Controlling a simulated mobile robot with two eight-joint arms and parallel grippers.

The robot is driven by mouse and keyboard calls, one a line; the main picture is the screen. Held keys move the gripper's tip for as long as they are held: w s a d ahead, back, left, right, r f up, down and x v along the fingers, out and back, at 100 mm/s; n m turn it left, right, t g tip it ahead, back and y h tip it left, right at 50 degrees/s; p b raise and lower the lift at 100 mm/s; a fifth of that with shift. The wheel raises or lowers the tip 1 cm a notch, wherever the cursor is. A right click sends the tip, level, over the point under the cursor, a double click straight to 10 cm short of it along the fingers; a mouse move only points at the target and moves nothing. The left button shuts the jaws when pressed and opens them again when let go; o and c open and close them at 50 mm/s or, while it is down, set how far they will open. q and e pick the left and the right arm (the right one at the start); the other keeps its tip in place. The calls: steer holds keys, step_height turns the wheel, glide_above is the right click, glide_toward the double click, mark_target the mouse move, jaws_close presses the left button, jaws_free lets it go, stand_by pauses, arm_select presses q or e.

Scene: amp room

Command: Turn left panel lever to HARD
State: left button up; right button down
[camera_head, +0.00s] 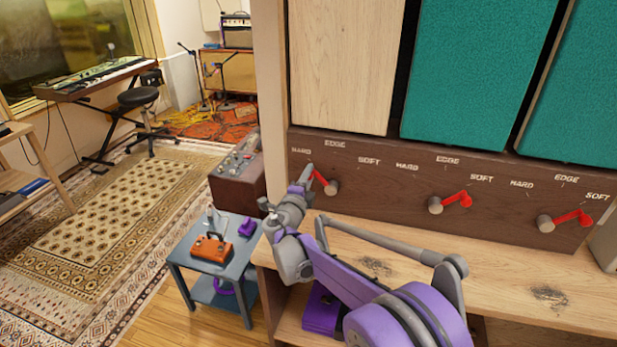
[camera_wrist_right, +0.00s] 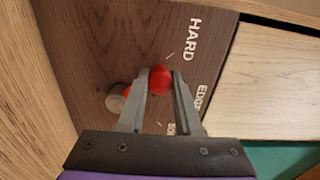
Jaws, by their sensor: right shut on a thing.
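The left panel lever (camera_head: 321,179) is a red arm on a grey hub, below the pale wood panel (camera_head: 345,65). It points up and left from its hub, toward the HARD label (camera_head: 301,151). My right gripper (camera_head: 308,172) reaches it from the left and partly covers its tip. In the right wrist view, the fingers (camera_wrist_right: 160,73) are shut on the red rounded lever end (camera_wrist_right: 160,80). The grey hub (camera_wrist_right: 117,98) lies left of the fingers there, and the HARD label (camera_wrist_right: 191,40) is just above the lever end. My left gripper is not in view.
Two more red levers, middle (camera_head: 455,201) and right (camera_head: 570,219), sit below teal panels and point toward SOFT. A wooden shelf (camera_head: 480,277) runs under the lever board. A small blue-grey table (camera_head: 216,264) stands left of my arm.

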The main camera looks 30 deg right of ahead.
steer(key=c, duration=0.6)
jaws_free()
steer(key=v, duration=1.1)
